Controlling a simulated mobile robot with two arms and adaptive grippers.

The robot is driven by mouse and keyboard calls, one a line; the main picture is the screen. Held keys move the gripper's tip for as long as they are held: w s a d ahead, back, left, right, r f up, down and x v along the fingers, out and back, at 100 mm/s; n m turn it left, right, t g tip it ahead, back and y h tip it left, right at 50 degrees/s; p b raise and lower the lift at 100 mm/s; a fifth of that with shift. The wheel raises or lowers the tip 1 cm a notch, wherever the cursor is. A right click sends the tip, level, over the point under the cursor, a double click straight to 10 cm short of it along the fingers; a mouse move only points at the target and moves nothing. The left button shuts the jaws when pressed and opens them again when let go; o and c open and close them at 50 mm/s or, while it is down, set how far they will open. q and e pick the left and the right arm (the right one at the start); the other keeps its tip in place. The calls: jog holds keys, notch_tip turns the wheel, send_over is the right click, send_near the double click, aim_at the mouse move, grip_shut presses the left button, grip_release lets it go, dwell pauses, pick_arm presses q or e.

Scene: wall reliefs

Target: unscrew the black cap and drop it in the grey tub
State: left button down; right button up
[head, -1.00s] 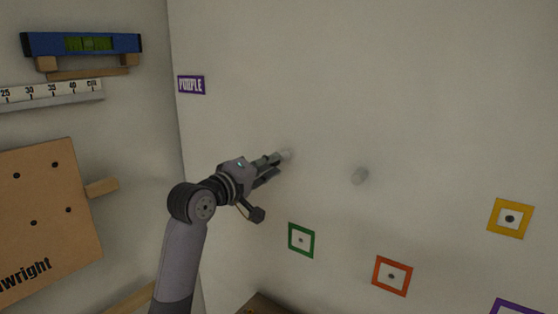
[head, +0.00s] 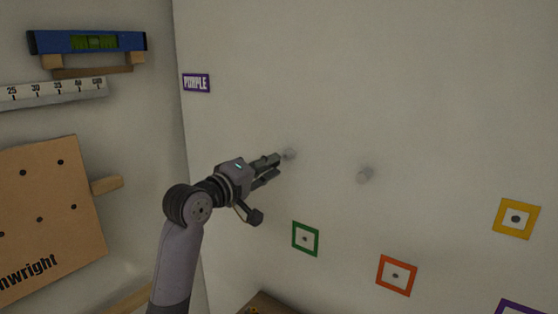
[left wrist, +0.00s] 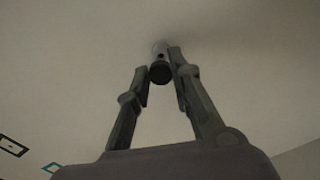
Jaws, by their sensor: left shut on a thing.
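My left gripper (head: 275,169) is at the wall, close to a pale round stub (head: 289,154) that sticks out of it. In the left wrist view, the gripper's two fingers (left wrist: 160,68) are closed on a small black cap (left wrist: 160,75). The cap sits right at the near end of the grey stub (left wrist: 160,50); I cannot tell whether it is still threaded on or just free of it. In the head view the fingers hide the cap. The grey tub does not show. My right gripper is not in view.
Green (head: 305,239), orange (head: 396,276) and yellow (head: 516,219) square frames are lower. A pegboard (head: 50,215), a ruler and a blue level (head: 88,42) are on the left wall. Bare wall lies above.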

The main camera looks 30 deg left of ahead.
pick_arm(q)
jog(key=shift+s, duration=0.15)
jog(key=shift+s+a, duration=0.1)
jog(key=shift+s, duration=0.7)
jog(key=shift+s, duration=0.15)
jog(key=shift+s+a, duration=0.1)
jog(key=shift+s, duration=0.85)
dwell(1.0)
